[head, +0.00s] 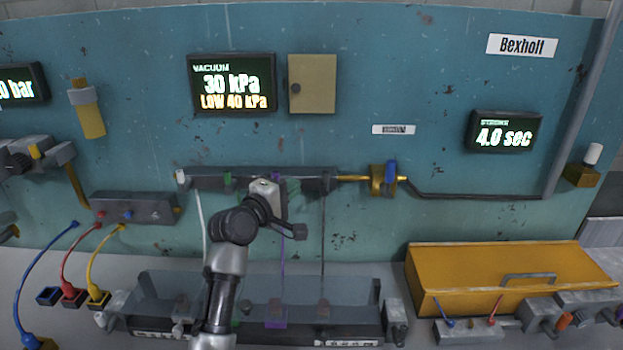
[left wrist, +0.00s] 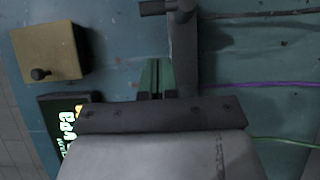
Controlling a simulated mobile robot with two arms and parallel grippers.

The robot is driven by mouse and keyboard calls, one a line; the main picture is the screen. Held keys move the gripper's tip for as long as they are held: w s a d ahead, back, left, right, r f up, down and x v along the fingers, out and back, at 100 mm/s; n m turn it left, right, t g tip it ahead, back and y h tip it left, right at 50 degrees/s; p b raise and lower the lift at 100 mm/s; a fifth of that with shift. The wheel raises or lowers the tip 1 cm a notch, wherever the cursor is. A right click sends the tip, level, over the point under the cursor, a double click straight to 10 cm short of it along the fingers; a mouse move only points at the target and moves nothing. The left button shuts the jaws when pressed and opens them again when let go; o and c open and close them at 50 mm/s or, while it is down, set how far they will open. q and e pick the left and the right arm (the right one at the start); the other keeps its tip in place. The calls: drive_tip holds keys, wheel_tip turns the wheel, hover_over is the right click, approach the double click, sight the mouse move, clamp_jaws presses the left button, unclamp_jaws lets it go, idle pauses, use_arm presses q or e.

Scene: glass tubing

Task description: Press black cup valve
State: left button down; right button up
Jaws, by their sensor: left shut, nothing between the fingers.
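In the left wrist view, a dark knob (left wrist: 153,8) sticks out of the manifold (left wrist: 185,60) near the black hose (left wrist: 265,14). My left gripper (head: 293,188) is in front of the bar, left of the black hose. In the wrist view its greenish fingers (left wrist: 155,78) are together and empty, beside the bar, below the knob. Contact cannot be told.
A purple hose (head: 281,250) and a white hose (head: 202,225) also hang from the bar. A brass fitting with a blue handle (head: 390,180) sits to its right. A tray (head: 350,292) with several cups is below. A yellow box (head: 500,275) stands at lower right.

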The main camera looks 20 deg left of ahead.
sight(325, 179)
use_arm(q)
drive_tip(key=w+d, duration=0.1)
drive_tip(key=d, duration=0.1)
drive_tip(key=w+d+p, duration=0.1)
drive_tip(key=w+d, duration=0.1)
drive_tip(key=shift+p, duration=0.3)
